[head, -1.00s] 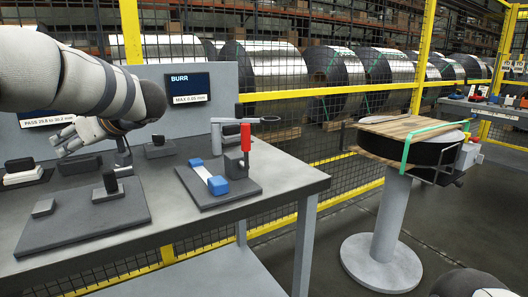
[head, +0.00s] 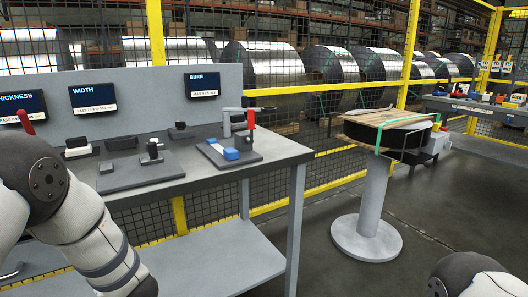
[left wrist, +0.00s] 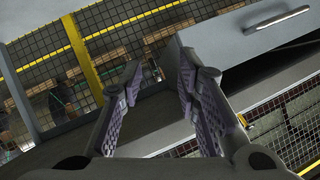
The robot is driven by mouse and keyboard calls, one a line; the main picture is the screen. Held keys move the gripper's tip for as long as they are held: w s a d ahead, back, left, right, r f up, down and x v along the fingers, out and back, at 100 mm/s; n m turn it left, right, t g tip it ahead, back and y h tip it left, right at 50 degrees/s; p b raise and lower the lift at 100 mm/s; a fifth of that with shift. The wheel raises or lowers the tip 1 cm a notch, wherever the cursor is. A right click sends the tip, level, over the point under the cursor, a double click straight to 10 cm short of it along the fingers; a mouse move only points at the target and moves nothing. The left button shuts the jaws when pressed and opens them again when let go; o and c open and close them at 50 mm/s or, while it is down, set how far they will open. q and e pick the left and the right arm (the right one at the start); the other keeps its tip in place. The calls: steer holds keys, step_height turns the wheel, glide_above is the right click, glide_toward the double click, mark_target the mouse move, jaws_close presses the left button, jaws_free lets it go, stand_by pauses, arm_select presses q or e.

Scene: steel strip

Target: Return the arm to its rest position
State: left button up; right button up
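My left arm (head: 70,220) is folded down at the left of the head view, in front of the bench. Its gripper is out of sight there. In the left wrist view the left gripper (left wrist: 162,82) has its two fingers apart with nothing between them. Beyond it are a grey panel with a bar handle (left wrist: 278,20) and dark floor and fencing. A part of my right arm (head: 470,275) shows at the lower right of the head view. The right gripper is not in view.
The grey bench (head: 225,178) carries gauge fixtures, a blue-ended strip block (head: 222,148) and a red-handled clamp (head: 250,120). Screens (head: 93,97) stand behind. A round pedestal table (head: 372,215) stands to the right. Floor between bench and pedestal is clear.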

arm_select(q)
steer(key=s+d+f+m+g+h+p, duration=0.1)
steer(key=s+d+f+m+g+h, duration=0.2)
steer(key=s+f, duration=0.7)
steer(key=s+d+f+m+g+h, duration=0.1)
steer(key=s+d+f+g+h, duration=0.3)
steer(key=s, duration=1)
steer(key=s+d+g+h, duration=0.1)
steer(key=s+d+g, duration=0.1)
steer(key=s, duration=1)
steer(key=s+d+g+h, duration=0.1)
steer(key=s+d, duration=0.3)
steer(key=s, duration=0.8)
steer(key=shift+d+f+g+h+p, duration=0.15)
steer(key=shift+f+g+h+p, duration=0.15)
steer(key=shift+f+g+p, duration=0.15)
arm_select(e)
steer(key=shift+w+r+t, duration=0.5)
steer(key=shift+w+r, duration=0.5)
steer(key=shift+r, duration=0.25)
arm_select(q)
steer(key=shift+s, duration=0.15)
arm_select(e)
steer(key=shift+w, duration=0.1)
